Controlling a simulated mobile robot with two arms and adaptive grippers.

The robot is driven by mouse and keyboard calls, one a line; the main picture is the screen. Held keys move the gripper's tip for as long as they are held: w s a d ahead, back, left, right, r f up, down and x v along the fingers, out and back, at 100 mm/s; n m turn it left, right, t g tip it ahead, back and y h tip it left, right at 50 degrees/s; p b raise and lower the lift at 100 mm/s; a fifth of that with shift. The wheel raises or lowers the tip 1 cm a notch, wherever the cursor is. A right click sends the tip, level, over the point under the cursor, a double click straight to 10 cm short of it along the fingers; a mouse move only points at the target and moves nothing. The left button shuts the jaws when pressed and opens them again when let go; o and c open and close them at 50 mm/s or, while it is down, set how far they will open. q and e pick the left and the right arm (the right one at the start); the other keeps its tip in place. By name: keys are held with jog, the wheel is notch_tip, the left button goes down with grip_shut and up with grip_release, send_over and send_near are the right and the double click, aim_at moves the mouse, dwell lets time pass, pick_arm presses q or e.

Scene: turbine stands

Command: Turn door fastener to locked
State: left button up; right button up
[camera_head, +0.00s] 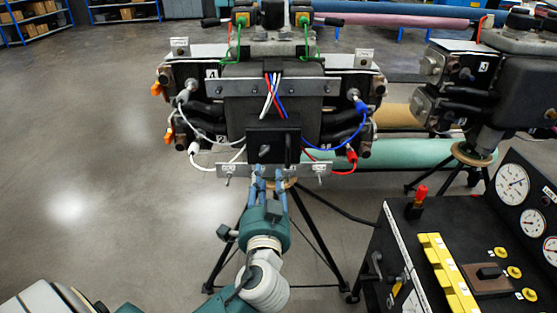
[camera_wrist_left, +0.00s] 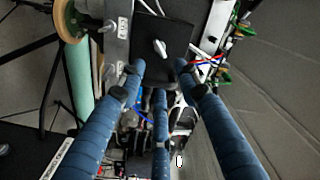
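The black door panel (camera_head: 285,132) sits at the front centre of the turbine stand in the head view. A small fastener (camera_head: 265,151) is on its face. In the left wrist view the door panel (camera_wrist_left: 177,32) is at the top, with the fastener as a pale metal lever (camera_wrist_left: 160,47) on it. My left gripper (camera_head: 268,180) is just below the panel in the head view. In the left wrist view its blue fingers (camera_wrist_left: 158,72) are spread apart with nothing between them, and the lever lies beyond the tips. My right gripper is not in view.
A metal strip with toggle switches (camera_head: 275,170) runs below the door. White, blue and red cables (camera_head: 340,172) hang at both sides. A black gauge console (camera_head: 440,250) stands at the right, and another stand (camera_head: 500,85) is behind it. Floor at the left is clear.

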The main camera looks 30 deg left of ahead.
aim_at(267, 152)
pick_arm(q)
jog(key=p+x, duration=0.2)
jog(key=x, duration=0.7)
jog(key=shift+p, duration=0.35)
jog(key=shift+x, duration=0.8)
jog(key=shift+f, duration=0.1)
jog(key=shift+s, duration=0.1)
grip_shut()
